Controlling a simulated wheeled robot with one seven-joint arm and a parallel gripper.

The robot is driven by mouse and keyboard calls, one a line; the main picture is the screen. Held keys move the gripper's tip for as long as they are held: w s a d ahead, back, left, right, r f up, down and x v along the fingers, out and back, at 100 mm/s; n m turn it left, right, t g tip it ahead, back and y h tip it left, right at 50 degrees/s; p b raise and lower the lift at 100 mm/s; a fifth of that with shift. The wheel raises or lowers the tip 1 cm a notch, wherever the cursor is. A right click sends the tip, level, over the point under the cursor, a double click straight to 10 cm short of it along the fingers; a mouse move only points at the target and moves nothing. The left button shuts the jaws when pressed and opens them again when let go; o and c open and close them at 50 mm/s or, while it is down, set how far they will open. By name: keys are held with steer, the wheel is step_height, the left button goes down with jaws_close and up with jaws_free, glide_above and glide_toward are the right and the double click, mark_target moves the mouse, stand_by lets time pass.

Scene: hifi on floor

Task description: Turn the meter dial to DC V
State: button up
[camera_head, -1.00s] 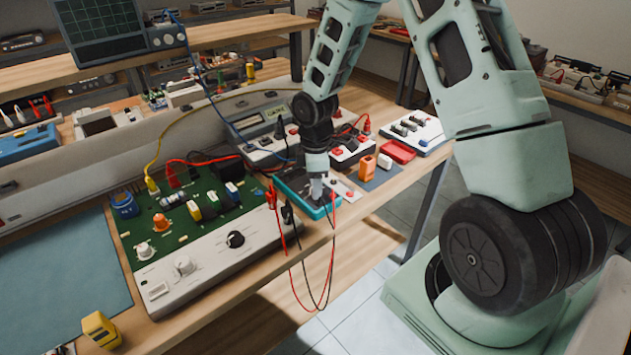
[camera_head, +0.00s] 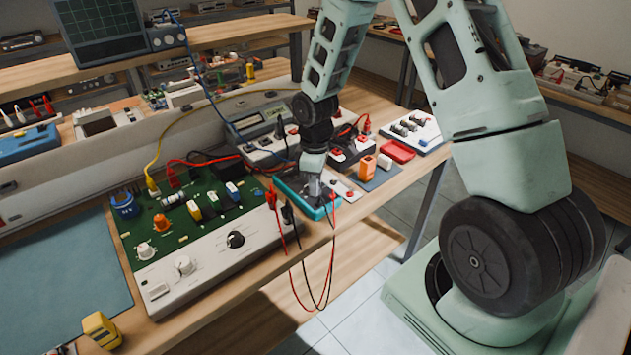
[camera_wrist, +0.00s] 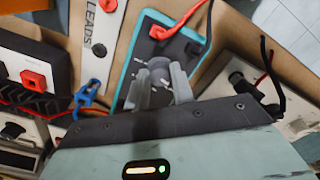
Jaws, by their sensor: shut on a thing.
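The meter (camera_head: 298,196) is a dark-faced box with a teal case, lying at the front edge of the bench. It also shows in the wrist view, where its teal edge (camera_wrist: 129,72) and dark face are visible. Its round grey dial (camera_wrist: 158,70) sits between my gripper's two fingers. My gripper (camera_wrist: 165,84) is over the meter, shut on the dial, and it also shows in the head view (camera_head: 315,187). White marks surround the dial, but they are too small to read. Red and black leads come from the meter's end.
A green circuit board unit (camera_head: 185,225) with knobs stands left of the meter. Red and black leads (camera_head: 325,265) hang over the bench edge. An orange block (camera_head: 367,167) and a red tray (camera_head: 397,151) lie to the right. A strip marked LEADS (camera_wrist: 98,45) lies beside the meter.

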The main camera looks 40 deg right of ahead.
steer(key=m, duration=0.5)
stand_by(0.5)
steer(key=o, duration=1)
steer(key=shift+r, duration=0.15)
step_height(320, 180, up, 17)
steer(key=shift+b, duration=0.4)
steer(key=shift+r, duration=0.1)
